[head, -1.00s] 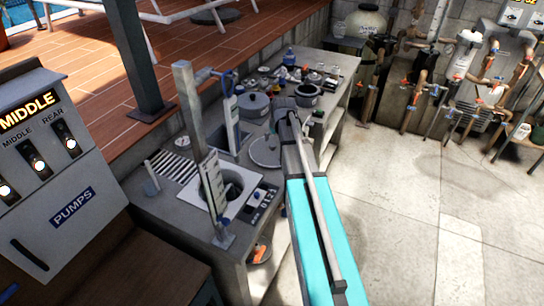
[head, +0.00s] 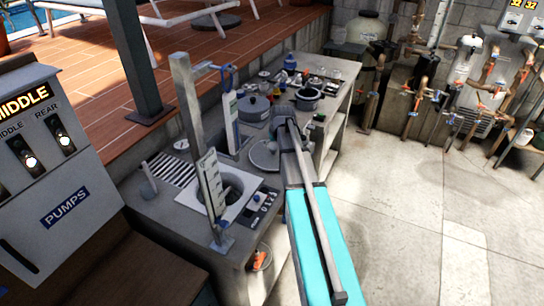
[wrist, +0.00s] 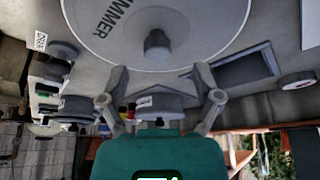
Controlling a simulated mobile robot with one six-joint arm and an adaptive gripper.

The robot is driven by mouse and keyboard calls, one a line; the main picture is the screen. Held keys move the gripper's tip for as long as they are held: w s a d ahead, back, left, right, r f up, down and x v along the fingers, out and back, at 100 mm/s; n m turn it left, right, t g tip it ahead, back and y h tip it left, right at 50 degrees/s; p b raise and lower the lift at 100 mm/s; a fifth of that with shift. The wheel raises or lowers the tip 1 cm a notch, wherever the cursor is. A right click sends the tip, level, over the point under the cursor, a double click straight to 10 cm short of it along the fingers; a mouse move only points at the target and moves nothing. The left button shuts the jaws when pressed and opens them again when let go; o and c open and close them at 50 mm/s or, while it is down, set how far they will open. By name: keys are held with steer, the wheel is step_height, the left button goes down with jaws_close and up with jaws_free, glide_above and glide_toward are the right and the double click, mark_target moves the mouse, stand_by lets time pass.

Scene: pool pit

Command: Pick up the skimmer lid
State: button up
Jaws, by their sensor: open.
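The skimmer lid (wrist: 110,30) is a pale round disc with dark lettering, part of it reading "IMMER", and a grey knob (wrist: 157,42) at its middle. In the wrist view it fills the top and is cut off by the frame edge. In the head view the lid (head: 262,156) lies flat on the grey bench, partly hidden by my arm. My gripper (wrist: 161,72) is open and empty, its two fingers spread on either side below the knob in the wrist view. The knob appears between and beyond the fingertips, with no contact visible.
The bench (head: 165,210) also bears a lidded pot (head: 253,106), an open pot (head: 308,97) and several small items. A tall post with a gauge (head: 212,185) stands by a square-framed round opening (head: 230,186). Open floor (head: 400,200) lies to the right.

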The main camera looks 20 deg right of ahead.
mark_target(273, 148)
steer(key=shift+d+b+x, duration=0.2)
steer(key=shift+b+x, duration=2.1)
steer(key=shift+x, duration=0.3)
steer(key=shift+w+r, duration=0.1)
steer(key=shift+w, duration=0.05)
jaws_close()
